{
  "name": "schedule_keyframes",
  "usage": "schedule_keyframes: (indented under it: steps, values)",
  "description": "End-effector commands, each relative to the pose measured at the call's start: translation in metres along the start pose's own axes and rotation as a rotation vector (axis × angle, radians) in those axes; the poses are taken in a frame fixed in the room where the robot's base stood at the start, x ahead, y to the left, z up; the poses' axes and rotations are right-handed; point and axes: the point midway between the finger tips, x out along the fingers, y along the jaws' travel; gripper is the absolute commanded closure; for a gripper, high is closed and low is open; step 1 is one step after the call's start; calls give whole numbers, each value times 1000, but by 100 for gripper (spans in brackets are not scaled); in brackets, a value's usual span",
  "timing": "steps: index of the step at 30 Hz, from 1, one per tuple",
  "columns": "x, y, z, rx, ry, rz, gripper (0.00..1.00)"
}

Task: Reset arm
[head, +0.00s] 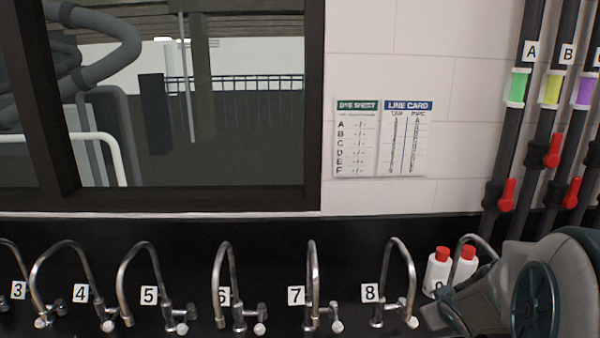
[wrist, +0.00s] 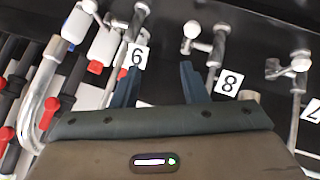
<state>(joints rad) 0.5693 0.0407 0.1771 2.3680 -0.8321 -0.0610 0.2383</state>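My gripper (wrist: 160,72) shows in the wrist view with its two dark blue fingers spread apart and nothing between them. It hangs over the black counter near the taps labelled 8 (wrist: 228,82) and one whose label reads like 6 or an upside-down 9 (wrist: 136,57). I cannot tell how far the fingertips are from the taps. In the head view my grey arm (head: 575,275) fills the lower right corner, and the gripper's fingers are not visible there.
Chrome taps, including tap 5 (head: 140,255) and tap 8 (head: 400,270), line the black counter. White red-capped bottles (head: 437,272) stand beside my arm. Dark pipes with red valve handles (head: 507,194) rise at right. A dye sheet (head: 356,150) and line card (head: 405,150) hang on the wall.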

Motion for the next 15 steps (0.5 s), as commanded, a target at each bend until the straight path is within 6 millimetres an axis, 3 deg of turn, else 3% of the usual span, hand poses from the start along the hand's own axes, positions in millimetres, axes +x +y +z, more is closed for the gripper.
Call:
schedule_keyframes:
  steps: [8,15]
  values:
    - [-87,-45,12,119,-162,38,60]
    - [-159,-110,46,220,-294,-122,60]
